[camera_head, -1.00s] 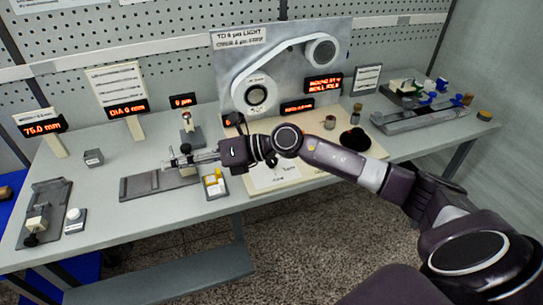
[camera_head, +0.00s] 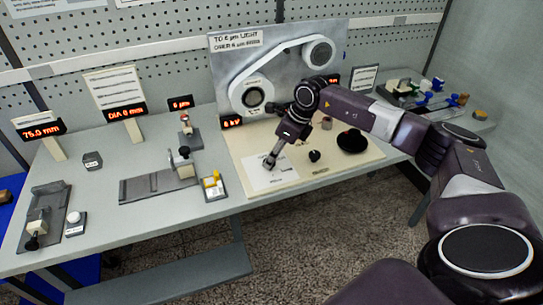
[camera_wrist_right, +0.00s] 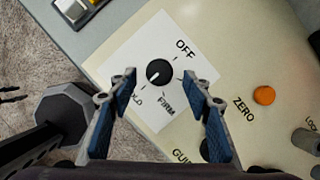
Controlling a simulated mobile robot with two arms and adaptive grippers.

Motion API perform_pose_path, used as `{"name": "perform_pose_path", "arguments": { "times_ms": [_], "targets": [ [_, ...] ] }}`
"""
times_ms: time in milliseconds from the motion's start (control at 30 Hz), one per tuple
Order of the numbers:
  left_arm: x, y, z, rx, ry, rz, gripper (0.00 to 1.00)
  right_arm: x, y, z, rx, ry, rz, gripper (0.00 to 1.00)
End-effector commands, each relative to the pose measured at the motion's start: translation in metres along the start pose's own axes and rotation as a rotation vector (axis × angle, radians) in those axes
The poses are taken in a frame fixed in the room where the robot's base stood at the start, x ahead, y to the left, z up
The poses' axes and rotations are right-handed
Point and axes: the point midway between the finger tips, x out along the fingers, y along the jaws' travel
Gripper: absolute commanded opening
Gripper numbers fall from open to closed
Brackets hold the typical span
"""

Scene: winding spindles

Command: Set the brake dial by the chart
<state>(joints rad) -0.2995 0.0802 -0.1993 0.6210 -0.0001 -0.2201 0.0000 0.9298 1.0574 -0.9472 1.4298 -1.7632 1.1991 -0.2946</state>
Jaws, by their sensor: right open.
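The brake dial (camera_wrist_right: 159,73) is a round black knob with a pale mark on a white card (camera_wrist_right: 118,52). OFF, HOLD and FIRM are printed around it. The mark seems to lie toward the HOLD side, but I cannot tell its exact setting. My right gripper (camera_wrist_right: 162,85) is open, one finger on each side of the knob in the wrist view; contact is not visible. In the head view my right gripper (camera_head: 270,162) is over the white card (camera_head: 285,177) and hides the dial. A printed chart (camera_head: 111,88) stands at the back left; its text is unreadable. My left gripper is out of view.
An orange ZERO button (camera_wrist_right: 264,95) is beside the card. A black knob (camera_head: 314,156) and a dark round object (camera_head: 352,141) share the cream panel (camera_head: 240,150). The belt-and-pulley board (camera_head: 228,70) stands behind. A grey slide fixture (camera_head: 150,187) is to the left.

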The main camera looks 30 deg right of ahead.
Motion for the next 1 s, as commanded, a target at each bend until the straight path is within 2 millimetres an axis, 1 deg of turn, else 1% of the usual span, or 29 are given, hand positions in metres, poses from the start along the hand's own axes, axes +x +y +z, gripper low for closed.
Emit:
{"name": "perform_pose_path", "arguments": {
  "times_ms": [100,200,467,567,833,867,1000],
  "targets": [
    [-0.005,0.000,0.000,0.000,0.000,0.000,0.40,0.013,0.001,0.001,0.002,0.000,0.002,0.45],
    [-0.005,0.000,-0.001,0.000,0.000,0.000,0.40,0.019,0.001,0.001,0.001,-0.002,0.001,0.45],
    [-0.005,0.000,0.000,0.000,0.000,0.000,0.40,0.022,0.001,0.001,0.000,-0.002,0.001,0.45],
    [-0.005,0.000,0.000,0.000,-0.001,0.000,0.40,0.022,0.001,0.001,0.001,-0.002,0.001,0.36],
    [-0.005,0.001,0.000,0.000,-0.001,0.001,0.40,0.021,0.001,0.001,0.001,-0.003,0.001,0.07],
    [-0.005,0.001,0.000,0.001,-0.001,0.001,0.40,0.021,0.001,0.001,0.001,-0.003,0.001,0.04],
    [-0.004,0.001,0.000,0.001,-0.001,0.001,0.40,0.022,0.000,0.001,-0.004,-0.003,0.003,0.04]
  ]
}}
